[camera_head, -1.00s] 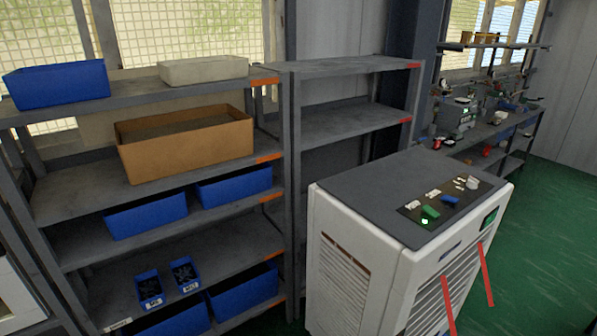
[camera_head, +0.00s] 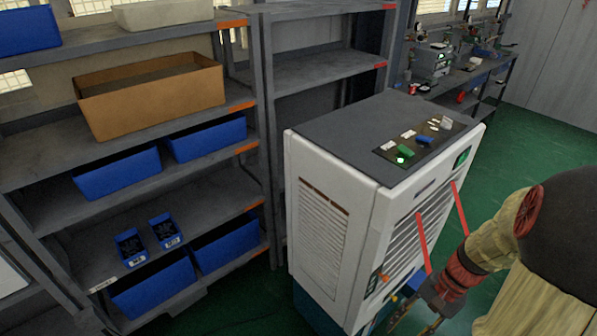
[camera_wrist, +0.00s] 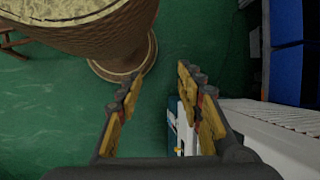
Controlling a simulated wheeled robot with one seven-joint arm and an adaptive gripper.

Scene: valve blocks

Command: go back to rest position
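My gripper (camera_wrist: 157,76) is open in the wrist camera view, its yellow fingers spread apart with green floor between them. Nothing is held. In the head view my gripper (camera_head: 408,308) hangs low at the bottom edge, in front of the white cabinet (camera_head: 335,220); its fingertips are partly cut off. The arm comes in from the lower right. In the wrist view, the white cabinet (camera_wrist: 275,125) lies to the right of the fingers, and a blue and white thing shows close to the right finger.
A grey shelf rack (camera_head: 150,200) with blue bins and a cardboard box (camera_head: 150,95) stands at the left. Small green, blue and white parts lie on the dark mat (camera_head: 385,152) on the cabinet. Green floor (camera_head: 545,150) is clear at the right.

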